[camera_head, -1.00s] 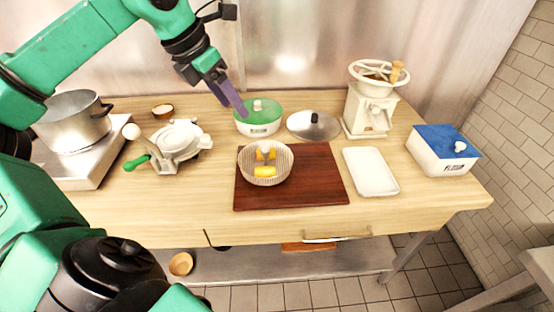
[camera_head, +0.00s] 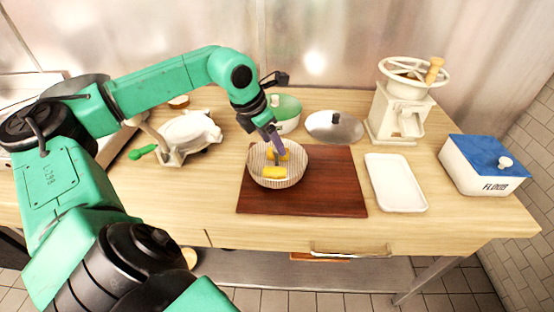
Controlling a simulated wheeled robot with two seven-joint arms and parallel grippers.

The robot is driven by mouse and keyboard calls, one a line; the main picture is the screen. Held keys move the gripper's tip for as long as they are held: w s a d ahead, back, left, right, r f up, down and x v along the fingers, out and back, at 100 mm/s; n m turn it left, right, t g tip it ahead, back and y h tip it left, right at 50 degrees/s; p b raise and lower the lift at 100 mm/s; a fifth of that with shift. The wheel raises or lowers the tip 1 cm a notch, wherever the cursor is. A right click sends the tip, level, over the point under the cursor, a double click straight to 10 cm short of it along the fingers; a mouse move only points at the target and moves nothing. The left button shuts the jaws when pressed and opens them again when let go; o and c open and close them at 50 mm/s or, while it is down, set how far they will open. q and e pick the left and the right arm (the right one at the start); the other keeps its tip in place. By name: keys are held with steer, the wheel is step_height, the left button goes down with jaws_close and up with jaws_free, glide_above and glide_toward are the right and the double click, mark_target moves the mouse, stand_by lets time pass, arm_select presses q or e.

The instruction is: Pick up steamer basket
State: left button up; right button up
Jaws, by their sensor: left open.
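The steamer basket (camera_head: 276,180) is a round, shallow, light woven bowl on the dark red-brown board (camera_head: 330,200). Yellow pieces (camera_head: 273,172) lie inside it. My left gripper (camera_head: 277,146) reaches down from the upper left, its purple fingers open at the far rim of the basket. One finger appears to overlap the inside of the basket. I cannot tell whether the fingers touch the rim. My right gripper is out of view.
A green-lidded pot (camera_head: 287,115) stands just behind my left gripper. A metal lid (camera_head: 334,126) lies beside it. A white tray (camera_head: 396,183) is right of the board, with a mill (camera_head: 398,115) behind and a blue-lidded flour box (camera_head: 484,166) farther right. A white press (camera_head: 188,135) stands left.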

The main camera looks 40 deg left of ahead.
mark_target(277, 162)
arm_select(q)
steer(key=shift+x, duration=1.4)
steer(key=shift+r, duration=0.1)
jaws_close()
